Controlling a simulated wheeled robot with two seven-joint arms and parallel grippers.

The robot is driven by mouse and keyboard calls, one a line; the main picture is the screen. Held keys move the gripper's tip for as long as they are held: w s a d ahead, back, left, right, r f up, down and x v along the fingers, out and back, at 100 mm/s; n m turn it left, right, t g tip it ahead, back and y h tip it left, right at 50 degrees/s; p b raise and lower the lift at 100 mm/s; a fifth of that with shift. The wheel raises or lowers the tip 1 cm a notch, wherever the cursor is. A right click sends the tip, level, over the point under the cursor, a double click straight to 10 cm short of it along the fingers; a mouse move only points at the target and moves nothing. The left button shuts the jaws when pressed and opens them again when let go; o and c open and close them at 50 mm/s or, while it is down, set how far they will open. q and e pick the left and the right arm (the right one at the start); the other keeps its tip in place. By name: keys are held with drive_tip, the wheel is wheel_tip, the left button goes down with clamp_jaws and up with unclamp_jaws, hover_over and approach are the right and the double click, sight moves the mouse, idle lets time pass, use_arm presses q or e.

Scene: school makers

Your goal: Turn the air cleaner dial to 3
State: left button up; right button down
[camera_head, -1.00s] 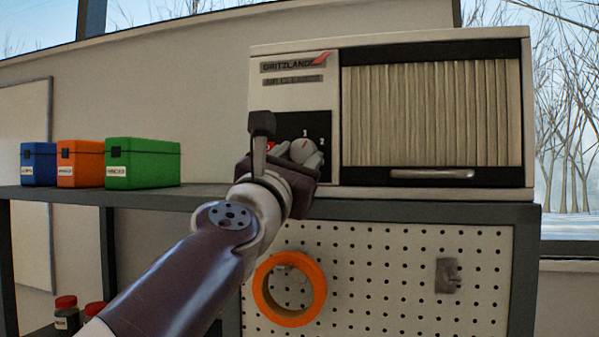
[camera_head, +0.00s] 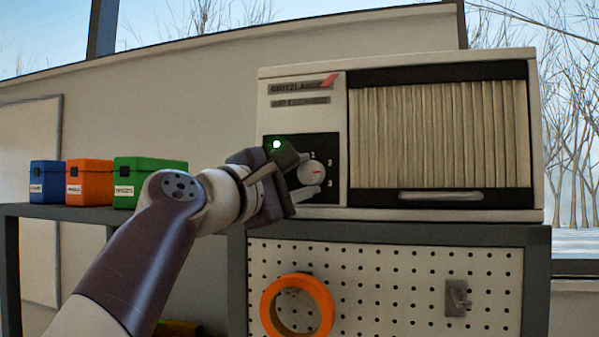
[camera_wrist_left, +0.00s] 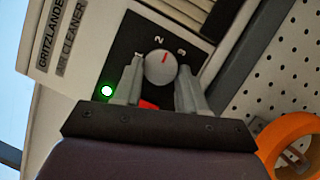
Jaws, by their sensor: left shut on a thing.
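The air cleaner (camera_head: 300,69) is a cream box on a shelf, with a black control panel at its lower left. Its round pale dial (camera_head: 311,173) has a red mark, and the dial also shows in the left wrist view (camera_wrist_left: 158,70). The mark points between the printed 2 and 3. A green light (camera_head: 277,145) glows on the panel and also in the left wrist view (camera_wrist_left: 107,91). My left gripper (camera_wrist_left: 160,82) is shut on the dial, one finger on each side. In the head view the gripper (camera_head: 303,185) partly hides the panel. My right gripper is not in view.
Blue (camera_head: 46,182), orange (camera_head: 89,183) and green (camera_head: 149,181) boxes stand on the shelf at the left. An orange ring (camera_head: 270,309) hangs on the pegboard (camera_head: 390,286) below the air cleaner. A grey hook (camera_head: 456,299) is at the pegboard's right.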

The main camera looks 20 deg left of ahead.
use_arm(q)
drive_tip(key=m+g+p, duration=0.1)
drive_tip(key=m, duration=0.1)
drive_tip(key=r+m+g+p, duration=0.1)
drive_tip(key=m+p, duration=0.1)
drive_tip(key=m, duration=0.1)
drive_tip(key=shift+m+g+y+p, duration=0.3)
drive_tip(key=shift+m+g+p, duration=0.1)
drive_tip(key=shift+m+p, duration=0.45)
drive_tip(key=shift+f+m, duration=0.2)
drive_tip(key=shift+m, duration=0.05)
drive_tip(key=o, duration=1)
drive_tip(key=shift+o, duration=0.2)
drive_tip(key=shift+s+r, duration=0.1)
drive_tip(key=shift+d, duration=0.1)
